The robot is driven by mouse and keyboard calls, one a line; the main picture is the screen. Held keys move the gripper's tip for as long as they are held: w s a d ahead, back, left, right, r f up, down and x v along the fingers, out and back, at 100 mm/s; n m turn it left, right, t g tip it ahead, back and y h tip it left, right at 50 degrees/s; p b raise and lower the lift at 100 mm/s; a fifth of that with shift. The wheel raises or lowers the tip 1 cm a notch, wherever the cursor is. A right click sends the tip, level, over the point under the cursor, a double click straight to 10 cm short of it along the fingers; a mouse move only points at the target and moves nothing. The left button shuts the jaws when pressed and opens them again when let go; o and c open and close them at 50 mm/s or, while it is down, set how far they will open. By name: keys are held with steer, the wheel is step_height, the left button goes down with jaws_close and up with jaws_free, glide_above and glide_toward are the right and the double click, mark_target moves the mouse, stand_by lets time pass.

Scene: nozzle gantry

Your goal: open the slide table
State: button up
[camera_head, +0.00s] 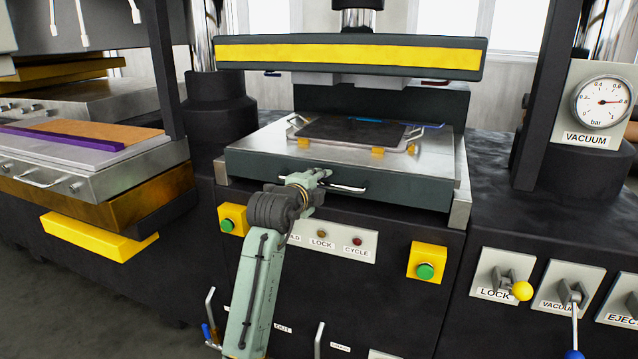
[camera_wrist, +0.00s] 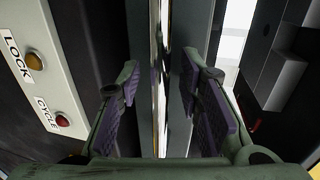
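The slide table (camera_head: 405,190) is a dark-fronted, metal-topped drawer in the middle of the press, pushed in above the front panel. Its bar handle (camera_head: 348,188) runs along the front face; the left part is hidden behind my gripper. My gripper (camera_head: 320,178) is at the left part of the handle. In the wrist view my gripper (camera_wrist: 163,100) has its two purple-padded fingers spread wide. A shiny upright bar, seemingly the handle (camera_wrist: 160,70), shows between them, with gaps to both pads. I cannot tell how deep between the fingers it is.
A dark plate on a tray (camera_head: 350,133) lies on the slide table under the yellow-striped press head (camera_head: 350,55). Green buttons (camera_head: 425,271) flank the LOCK and CYCLE lamps below. A neighbouring station (camera_head: 100,170) stands left.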

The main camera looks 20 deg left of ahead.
steer(key=shift+c, duration=0.2)
jaws_close()
stand_by(0.6)
